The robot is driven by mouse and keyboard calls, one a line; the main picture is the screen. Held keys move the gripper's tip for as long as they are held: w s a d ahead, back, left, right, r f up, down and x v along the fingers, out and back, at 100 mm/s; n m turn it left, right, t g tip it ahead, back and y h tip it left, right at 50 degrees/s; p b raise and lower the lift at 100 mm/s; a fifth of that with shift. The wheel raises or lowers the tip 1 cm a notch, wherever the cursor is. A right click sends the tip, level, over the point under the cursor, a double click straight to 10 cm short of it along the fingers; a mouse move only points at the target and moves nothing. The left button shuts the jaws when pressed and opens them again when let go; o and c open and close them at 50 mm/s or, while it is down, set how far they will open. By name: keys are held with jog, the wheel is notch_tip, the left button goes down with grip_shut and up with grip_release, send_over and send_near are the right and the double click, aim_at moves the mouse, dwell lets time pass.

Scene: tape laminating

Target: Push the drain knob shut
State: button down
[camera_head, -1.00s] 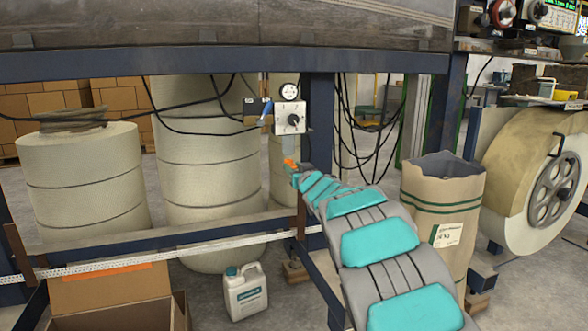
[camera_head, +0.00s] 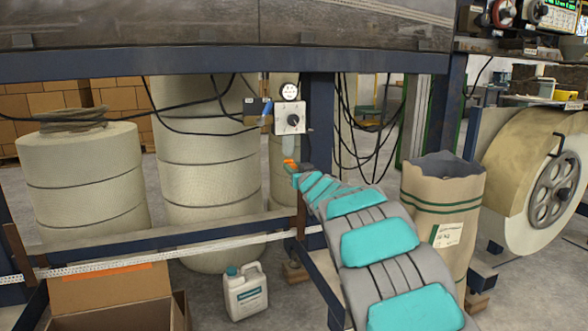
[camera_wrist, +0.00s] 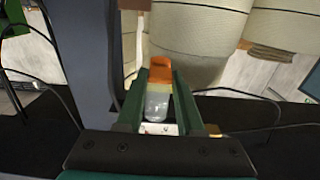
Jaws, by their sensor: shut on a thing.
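An orange piece, apparently the drain knob (camera_wrist: 160,68), sits at the bowl's end. My gripper (camera_head: 292,167) is at the bowl's lower end. In the wrist view, its green fingers (camera_wrist: 160,78) lie on either side of the orange piece, shut on it. The exact contact is small and partly hidden.
A blue lever (camera_head: 265,110) and black cables (camera_head: 200,130) hang beside the box. A blue horizontal rail (camera_head: 180,240) passes below. Large beige rolls (camera_head: 205,165) stand behind, a paper sack (camera_head: 442,200) to the right, a white jug (camera_head: 245,290) on the floor.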

jog(key=shift+r, duration=0.1)
jog(key=shift+r+p, duration=0.75)
jog(key=shift+p, duration=0.4)
jog(key=c, duration=0.5)
grip_release()
